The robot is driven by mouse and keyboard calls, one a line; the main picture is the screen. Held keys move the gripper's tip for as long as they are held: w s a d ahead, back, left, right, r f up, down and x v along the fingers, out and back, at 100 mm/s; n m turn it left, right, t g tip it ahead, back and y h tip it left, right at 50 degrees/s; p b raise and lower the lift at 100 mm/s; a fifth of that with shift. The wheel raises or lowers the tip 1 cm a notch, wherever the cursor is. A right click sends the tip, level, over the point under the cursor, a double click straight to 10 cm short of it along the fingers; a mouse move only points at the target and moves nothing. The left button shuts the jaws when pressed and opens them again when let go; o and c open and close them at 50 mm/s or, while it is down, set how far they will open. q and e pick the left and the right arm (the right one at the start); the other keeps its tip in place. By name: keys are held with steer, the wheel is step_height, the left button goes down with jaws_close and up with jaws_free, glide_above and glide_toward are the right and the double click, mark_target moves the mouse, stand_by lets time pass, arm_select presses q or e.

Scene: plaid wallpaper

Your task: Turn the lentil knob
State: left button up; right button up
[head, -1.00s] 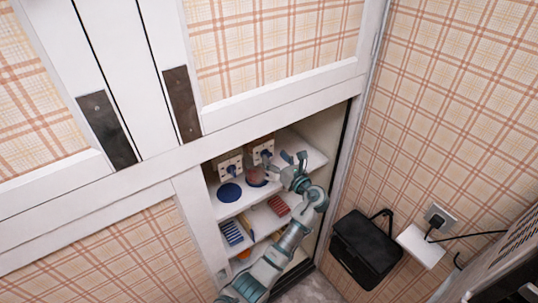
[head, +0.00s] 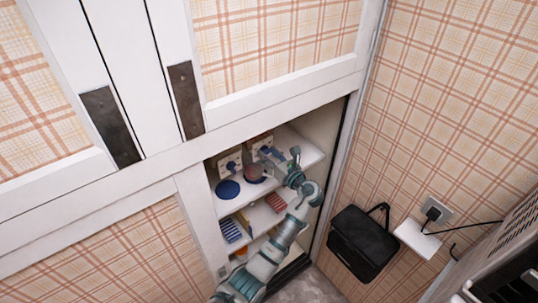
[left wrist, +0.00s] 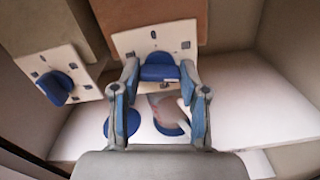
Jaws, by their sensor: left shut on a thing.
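Two pale dispenser panels stand side by side on the upper shelf, each with a blue knob. My left gripper (left wrist: 160,66) is at the right panel (left wrist: 128,42), with its fingers on both sides of the right blue knob (left wrist: 160,72) and shut on it. The left blue knob (left wrist: 57,86) is free on the left panel (left wrist: 40,66). In the head view my left gripper (head: 275,155) partly covers the right knob. No label is readable, so I cannot tell which knob is for lentils. My right gripper is not in view.
A blue round dish (head: 228,189) lies below the left panel. A reddish mass (head: 254,173) sits below the right panel. Lower shelves hold a blue striped item (head: 231,230) and a red item (head: 275,203). A black box (head: 363,242) hangs on the right wall.

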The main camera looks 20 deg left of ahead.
arm_select(q)
steer(key=shift+w+a+r+n, duration=0.1)
steer(key=shift+r+n, duration=0.05)
steer(key=shift+n, duration=0.65)
steer(key=n, duration=0.2)
steer(key=shift+n+p, duration=0.3)
steer(key=shift+n, duration=0.9)
steer(key=n+b, duration=0.2)
steer(key=n, duration=0.2)
steer(key=shift+n, duration=0.3)
steer(key=n+b, duration=0.2)
steer(key=n, duration=0.2)
steer(key=shift+n+b, duration=0.3)
steer(key=shift+b, duration=0.05)
steer(key=shift+n+b, duration=1.75)
steer(key=shift+n, duration=0.95)
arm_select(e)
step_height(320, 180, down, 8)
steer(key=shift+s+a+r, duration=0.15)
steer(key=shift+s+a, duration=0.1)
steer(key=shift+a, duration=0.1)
